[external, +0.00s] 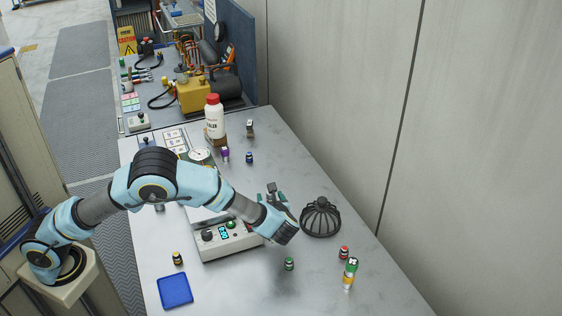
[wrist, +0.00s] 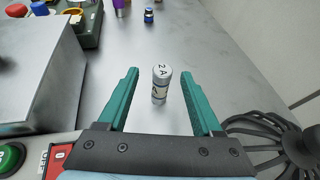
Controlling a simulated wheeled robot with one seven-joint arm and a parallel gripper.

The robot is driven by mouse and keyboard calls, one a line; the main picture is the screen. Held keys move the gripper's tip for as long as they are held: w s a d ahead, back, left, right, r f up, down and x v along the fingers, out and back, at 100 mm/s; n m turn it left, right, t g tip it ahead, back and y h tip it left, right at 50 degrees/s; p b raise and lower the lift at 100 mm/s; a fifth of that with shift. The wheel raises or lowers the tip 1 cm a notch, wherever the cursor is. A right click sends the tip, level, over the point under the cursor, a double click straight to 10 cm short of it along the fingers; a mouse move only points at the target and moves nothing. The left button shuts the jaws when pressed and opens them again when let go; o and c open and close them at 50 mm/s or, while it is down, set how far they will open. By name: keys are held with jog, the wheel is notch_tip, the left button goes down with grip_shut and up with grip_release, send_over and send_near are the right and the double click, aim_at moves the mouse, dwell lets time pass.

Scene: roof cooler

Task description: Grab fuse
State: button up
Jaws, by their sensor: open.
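The fuse (wrist: 161,85) is a small silver-white cylinder with "2 A" on its top. It stands upright on the grey bench in the wrist view. My gripper (wrist: 160,74) is open, with one teal finger on each side of the fuse and a visible gap at both sides. In the external view my gripper (external: 273,193) reaches low over the bench, and the fuse appears as a small grey shape (external: 271,187) at its fingertips. Whether the fuse lies fully between the fingers in depth is hard to tell.
A black wire cage (external: 320,217) stands close to the right of my gripper. Several small coloured cylinders, a blue tray (external: 175,290) and a red-capped bottle (external: 214,122) stand around.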

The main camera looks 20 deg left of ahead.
jog(key=p+x, duration=0.2)
jog(key=x, duration=0.4)
jog(key=shift+d, duration=0.2)
grip_shut()
dwell(0.4)
